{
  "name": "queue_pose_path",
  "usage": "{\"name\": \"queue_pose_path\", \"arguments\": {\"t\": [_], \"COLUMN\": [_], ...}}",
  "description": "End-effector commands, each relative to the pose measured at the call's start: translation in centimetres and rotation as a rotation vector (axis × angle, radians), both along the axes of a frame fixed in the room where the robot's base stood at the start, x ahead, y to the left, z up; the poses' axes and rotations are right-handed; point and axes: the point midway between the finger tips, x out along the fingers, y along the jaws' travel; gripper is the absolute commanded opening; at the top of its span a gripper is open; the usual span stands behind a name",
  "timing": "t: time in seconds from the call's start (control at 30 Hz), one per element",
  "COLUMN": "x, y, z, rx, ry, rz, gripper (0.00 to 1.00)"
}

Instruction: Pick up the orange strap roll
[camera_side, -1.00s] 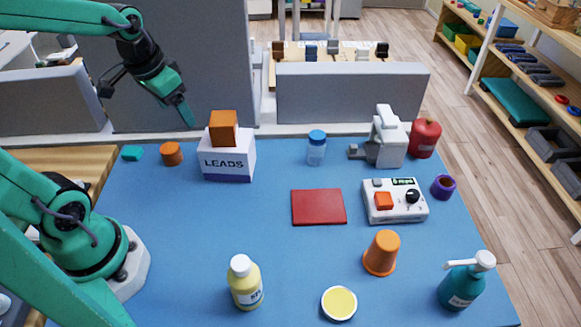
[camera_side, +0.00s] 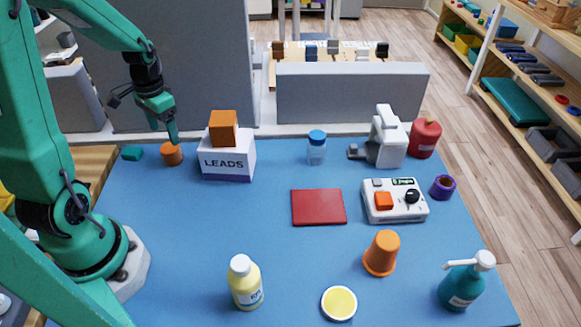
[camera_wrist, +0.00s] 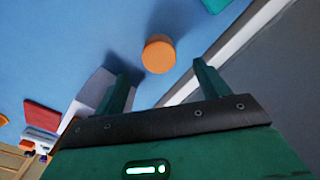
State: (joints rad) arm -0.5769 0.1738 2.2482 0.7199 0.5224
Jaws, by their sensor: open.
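The orange strap roll (camera_side: 172,155) is a short cylinder standing on the blue mat at the far left, between a small teal block and the white LEADS box. In the wrist view the orange strap roll (camera_wrist: 158,55) lies ahead of the fingertips, between their two lines. My gripper (camera_side: 173,138) points down just above the roll in the side view. In the wrist view my gripper (camera_wrist: 163,72) is open, with nothing between its fingers. From the side, the fingers overlap, and I cannot tell their exact gap above the roll.
The white LEADS box (camera_side: 228,165) with an orange cube (camera_side: 223,128) on top stands close to the right of the roll. A teal block (camera_side: 132,153) lies to its left. A grey wall panel (camera_side: 180,60) rises behind. The mat in front (camera_side: 180,220) is clear.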

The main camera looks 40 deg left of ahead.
Motion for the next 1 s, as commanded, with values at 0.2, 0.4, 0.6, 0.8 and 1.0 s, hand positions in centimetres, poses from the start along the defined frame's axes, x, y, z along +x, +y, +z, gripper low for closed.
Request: {"name": "queue_pose_path", "arguments": {"t": [0.2,0.4,0.6,0.8,1.0], "x": [0.0,0.0,0.0,0.0,-0.1], "y": [-0.1,-0.1,-0.1,-0.1,-0.2], "z": [-0.8,-2.3,-2.6,-3.2,-5.0], "rx": [-0.002,-0.001,0.0,-0.001,-0.002], "ry": [0.003,0.001,0.0,0.001,0.004], "rz": [0.0,0.0,0.0,0.0,-0.001], "gripper": [0.74,0.74,0.74,0.74,0.74]}}
